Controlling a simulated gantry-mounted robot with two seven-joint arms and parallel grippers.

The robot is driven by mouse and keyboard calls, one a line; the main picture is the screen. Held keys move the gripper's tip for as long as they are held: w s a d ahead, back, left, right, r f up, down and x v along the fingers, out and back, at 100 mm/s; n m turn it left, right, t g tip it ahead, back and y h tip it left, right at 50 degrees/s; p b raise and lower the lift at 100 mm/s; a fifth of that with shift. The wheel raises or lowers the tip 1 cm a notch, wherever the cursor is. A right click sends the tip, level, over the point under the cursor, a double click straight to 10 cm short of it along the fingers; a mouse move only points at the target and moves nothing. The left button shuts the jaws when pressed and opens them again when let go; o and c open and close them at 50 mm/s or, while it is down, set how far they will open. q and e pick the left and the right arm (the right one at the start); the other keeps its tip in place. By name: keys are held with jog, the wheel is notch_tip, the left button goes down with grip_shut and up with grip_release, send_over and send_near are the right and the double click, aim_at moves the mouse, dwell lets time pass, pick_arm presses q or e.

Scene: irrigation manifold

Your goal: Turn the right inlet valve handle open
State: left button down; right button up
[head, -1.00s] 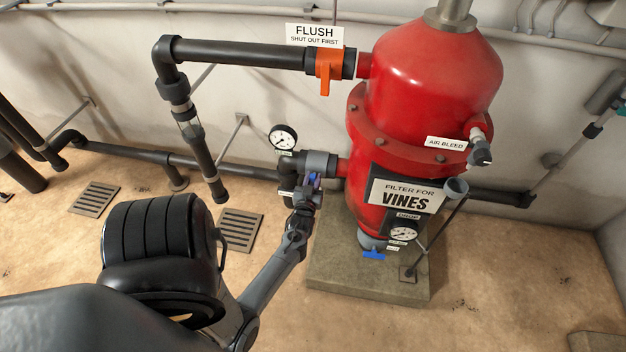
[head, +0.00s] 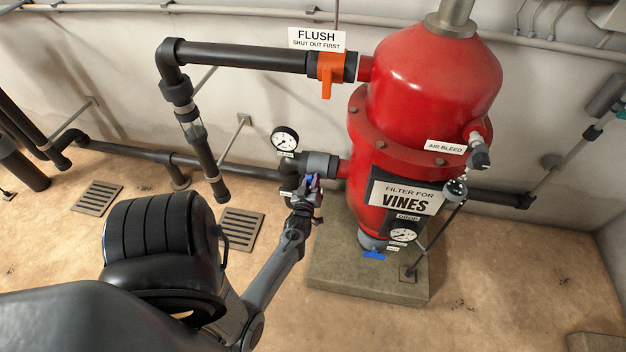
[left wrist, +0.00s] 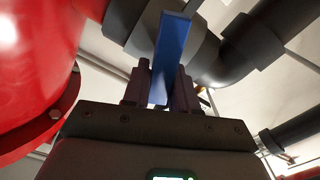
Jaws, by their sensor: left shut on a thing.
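The blue valve handle (left wrist: 169,50) stands between the two dark fingers of my left gripper (left wrist: 160,88) in the left wrist view. The gripper is shut on it. In the head view my left gripper (head: 305,187) reaches up to the grey valve body (head: 319,164) on the dark pipe, left of the red filter tank (head: 430,75). Only a little blue of the handle shows there; the fingers hide most of it. My right gripper is in neither view.
A pressure gauge (head: 285,139) stands just above the pipe by the valve. An orange flush handle (head: 328,75) hangs above. A smaller blue handle (head: 375,255) is under the tank, by the concrete plinth (head: 340,275). A thin standpipe (head: 436,232) rises at right.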

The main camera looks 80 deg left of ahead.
pick_arm(q)
jog(key=n, duration=0.4)
jog(key=s+n+p, duration=0.1)
jog(key=n, duration=0.1)
jog(key=shift+a+f+n, duration=0.2)
jog(key=shift+f+n, duration=0.1)
jog(key=shift+f, duration=0.05)
jog(key=shift+s+f+n+p, duration=0.15)
jog(key=shift+f+n, duration=0.2)
jog(key=shift+n, duration=1.3)
jog(key=shift+w+f+n+p, duration=0.15)
jog(key=shift+f+n, duration=0.15)
jog(key=shift+n, duration=1.35)
jog(key=shift+s, duration=0.1)
jog(key=c, duration=1)
grip_release()
jog(key=shift+a, duration=0.1)
jog(key=shift+r, duration=0.1)
